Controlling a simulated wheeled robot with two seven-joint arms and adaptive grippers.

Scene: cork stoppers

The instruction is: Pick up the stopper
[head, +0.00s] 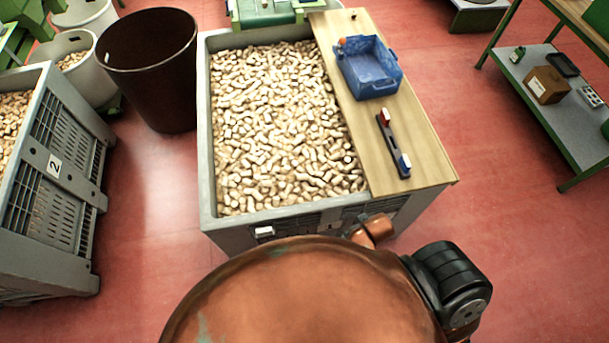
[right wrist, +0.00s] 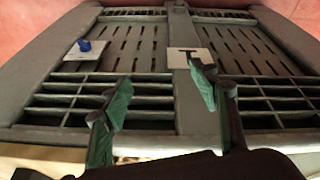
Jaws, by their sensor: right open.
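Many pale cork stoppers (head: 280,130) fill the large grey crate (head: 205,150) in the head view. They lie in a loose, jumbled heap, and no single stopper stands out. My right gripper (right wrist: 160,78) shows in the right wrist view with its two green-padded fingers apart and nothing between them. It faces the slatted grey side of a crate (right wrist: 130,45), and no stopper shows in that view. I cannot clearly make out my right gripper in the head view. My left gripper is in neither view.
A wooden board (head: 425,150) covers the crate's right side, bearing a blue tray (head: 368,72) and a dark strip (head: 393,147). A brown bin (head: 150,70) and another crate (head: 60,170) stand left. Red floor (head: 490,160) is free at right, before a shelf (head: 560,110).

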